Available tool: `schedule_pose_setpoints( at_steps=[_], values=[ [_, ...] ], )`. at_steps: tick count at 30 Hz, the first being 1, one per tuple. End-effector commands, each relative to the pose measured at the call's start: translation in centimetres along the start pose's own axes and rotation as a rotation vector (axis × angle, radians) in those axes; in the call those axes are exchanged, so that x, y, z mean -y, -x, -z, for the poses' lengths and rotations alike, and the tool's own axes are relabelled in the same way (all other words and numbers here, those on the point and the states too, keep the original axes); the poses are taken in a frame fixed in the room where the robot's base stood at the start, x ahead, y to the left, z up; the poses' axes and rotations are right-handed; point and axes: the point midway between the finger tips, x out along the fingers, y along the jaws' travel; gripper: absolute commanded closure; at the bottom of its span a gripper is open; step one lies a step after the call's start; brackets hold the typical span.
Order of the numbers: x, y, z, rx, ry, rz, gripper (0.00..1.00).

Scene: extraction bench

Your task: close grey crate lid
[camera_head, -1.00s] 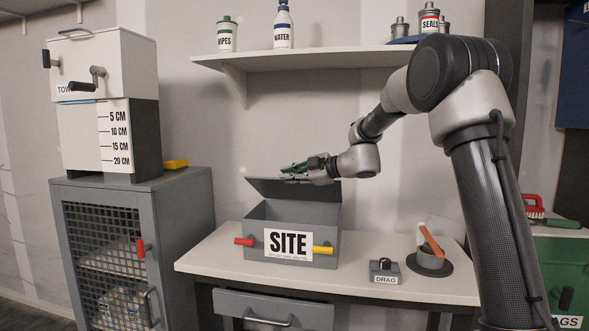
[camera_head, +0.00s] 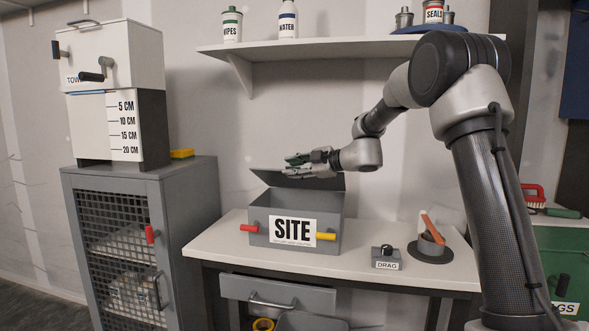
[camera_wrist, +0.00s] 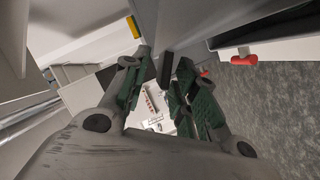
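The grey crate (camera_head: 258,217) marked SITE stands on the white bench, with a red handle (camera_head: 249,228) at its left and a yellow one (camera_head: 326,236) at its right. Its grey lid (camera_head: 325,181) is raised at the back, so the box is open. My gripper (camera_head: 294,164) is at the lid's upper edge, overlapping it in the head view; contact cannot be told. In the wrist view the green-padded fingers (camera_wrist: 160,85) are apart. A narrow dark piece shows between them; I cannot tell what it is.
A DRAG switch box (camera_head: 387,260) and an orange-handled item (camera_head: 431,230) stand right of the crate on the bench (camera_head: 340,262). A shelf (camera_head: 330,49) with bottles is above. A grey drawer (camera_head: 300,294) is below. A mesh cabinet (camera_head: 190,215) stands at left.

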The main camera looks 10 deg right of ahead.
Motion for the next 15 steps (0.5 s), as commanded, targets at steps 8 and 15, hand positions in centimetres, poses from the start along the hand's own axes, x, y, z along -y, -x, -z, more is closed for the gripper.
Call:
schedule_pose_setpoints(
  at_steps=[8, 15],
  values=[
    [-0.2, 3.1, 0.0, 0.002, 0.001, -0.004, 0.71],
    [-0.1, 8.5, -0.1, 0.003, 0.000, -0.003, 0.71]
  ],
)
